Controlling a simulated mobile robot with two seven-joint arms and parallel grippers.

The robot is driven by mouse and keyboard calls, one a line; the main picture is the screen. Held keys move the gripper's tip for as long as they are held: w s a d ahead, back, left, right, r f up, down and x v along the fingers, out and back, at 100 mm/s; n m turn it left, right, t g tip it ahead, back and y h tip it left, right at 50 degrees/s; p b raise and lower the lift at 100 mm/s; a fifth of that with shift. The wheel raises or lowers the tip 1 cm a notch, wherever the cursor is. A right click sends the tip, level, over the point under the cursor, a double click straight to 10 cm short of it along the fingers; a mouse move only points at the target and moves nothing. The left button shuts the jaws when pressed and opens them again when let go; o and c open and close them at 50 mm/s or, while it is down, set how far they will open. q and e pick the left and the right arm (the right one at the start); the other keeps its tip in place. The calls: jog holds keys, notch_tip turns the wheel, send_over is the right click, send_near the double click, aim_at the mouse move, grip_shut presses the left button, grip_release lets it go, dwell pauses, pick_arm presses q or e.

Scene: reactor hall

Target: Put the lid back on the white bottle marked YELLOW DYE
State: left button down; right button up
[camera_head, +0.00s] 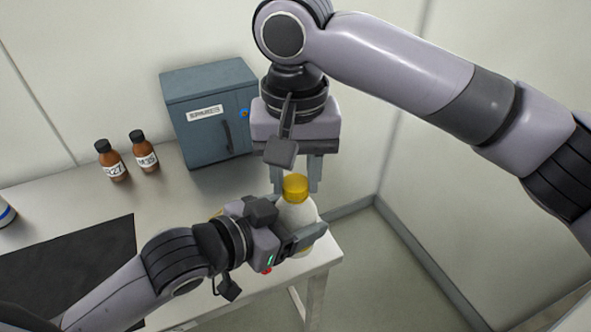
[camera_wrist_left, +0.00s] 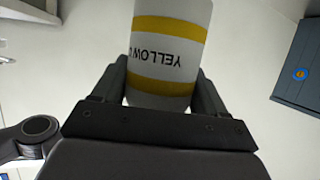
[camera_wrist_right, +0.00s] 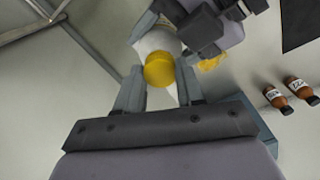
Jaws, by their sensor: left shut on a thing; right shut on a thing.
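The white bottle (camera_head: 298,213) stands upright near the table's right corner. Its yellow-banded label, reading YELLOW, shows upside down in the left wrist view (camera_wrist_left: 170,55). My left gripper (camera_head: 306,240) is shut around the bottle's body from the side. The yellow lid (camera_head: 295,187) is at the bottle's top, and it also shows in the right wrist view (camera_wrist_right: 160,70). My right gripper (camera_head: 296,188) points down from above and is shut on the lid. I cannot tell whether the lid is seated on the neck or just above it.
A blue-grey cabinet (camera_head: 212,120) stands at the back of the table (camera_head: 165,205). Two brown bottles (camera_head: 112,163) (camera_head: 145,155) stand left of it. A black mat (camera_head: 75,270) lies at the left front. A yellow thing (camera_wrist_right: 212,62) is partly hidden behind my left gripper.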

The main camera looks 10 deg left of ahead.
jog(key=m, duration=1)
jog(key=shift+a, duration=0.1)
jog(key=m, duration=0.4)
jog(key=shift+m, duration=0.4)
jog(key=m, duration=0.5)
jog(key=o, duration=1)
jog(key=shift+r, duration=2.25)
